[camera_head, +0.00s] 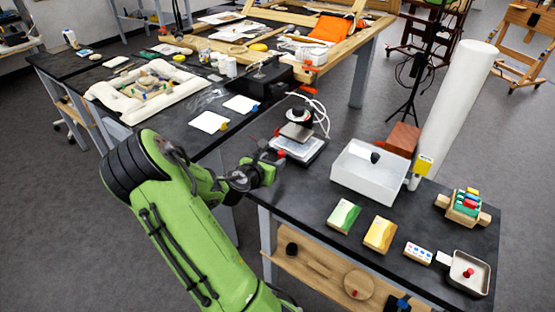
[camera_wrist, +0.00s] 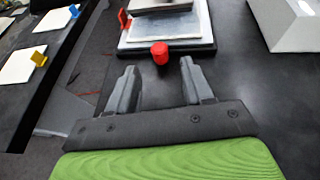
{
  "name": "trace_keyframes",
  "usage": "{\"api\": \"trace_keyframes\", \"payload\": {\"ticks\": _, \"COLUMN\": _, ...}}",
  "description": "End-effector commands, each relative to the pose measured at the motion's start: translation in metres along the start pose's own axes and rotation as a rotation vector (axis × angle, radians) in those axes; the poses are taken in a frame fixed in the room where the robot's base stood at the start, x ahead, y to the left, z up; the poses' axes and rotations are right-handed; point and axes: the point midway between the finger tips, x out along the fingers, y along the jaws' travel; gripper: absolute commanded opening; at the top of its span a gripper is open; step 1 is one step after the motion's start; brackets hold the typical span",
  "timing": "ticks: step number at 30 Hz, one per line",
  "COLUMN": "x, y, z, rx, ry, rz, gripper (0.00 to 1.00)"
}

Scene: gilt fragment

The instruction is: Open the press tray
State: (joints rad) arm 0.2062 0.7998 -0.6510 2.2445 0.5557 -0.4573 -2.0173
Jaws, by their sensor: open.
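The small press (camera_head: 298,133) stands on the dark bench, with a grey upper plate above a pale lower tray (camera_head: 297,150). In the wrist view the tray (camera_wrist: 165,33) has a red knob (camera_wrist: 159,52) at its near edge. My gripper (camera_wrist: 159,78) is open. Its two grey fingers point at the knob, one to each side, with the knob just beyond the fingertips and apart from them. In the head view my gripper (camera_head: 273,165) is at the near left side of the press. The upper part of the press is cut off in the wrist view.
A white open box (camera_head: 372,172) stands right of the press. A red lever (camera_wrist: 124,18) sits at the tray's left. White cards with blue and yellow clips (camera_head: 241,105) lie to the left. Green and yellow blocks (camera_head: 380,234) lie nearer the front. Bench around the knob is clear.

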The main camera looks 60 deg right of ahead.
Motion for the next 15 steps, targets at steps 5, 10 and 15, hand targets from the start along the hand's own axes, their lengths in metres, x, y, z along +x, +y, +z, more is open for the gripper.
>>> {"api": "trace_keyframes", "payload": {"ticks": 5, "x": 0.039, "y": -0.001, "z": -0.001, "rx": 0.002, "ry": -0.001, "rz": -0.002, "gripper": 0.51}}
{"api": "trace_keyframes", "payload": {"ticks": 10, "x": 0.054, "y": 0.000, "z": 0.000, "rx": 0.001, "ry": 0.000, "rz": 0.000, "gripper": 0.51}}
{"api": "trace_keyframes", "payload": {"ticks": 15, "x": 0.055, "y": 0.000, "z": 0.000, "rx": 0.001, "ry": 0.001, "rz": 0.001, "gripper": 0.51}}
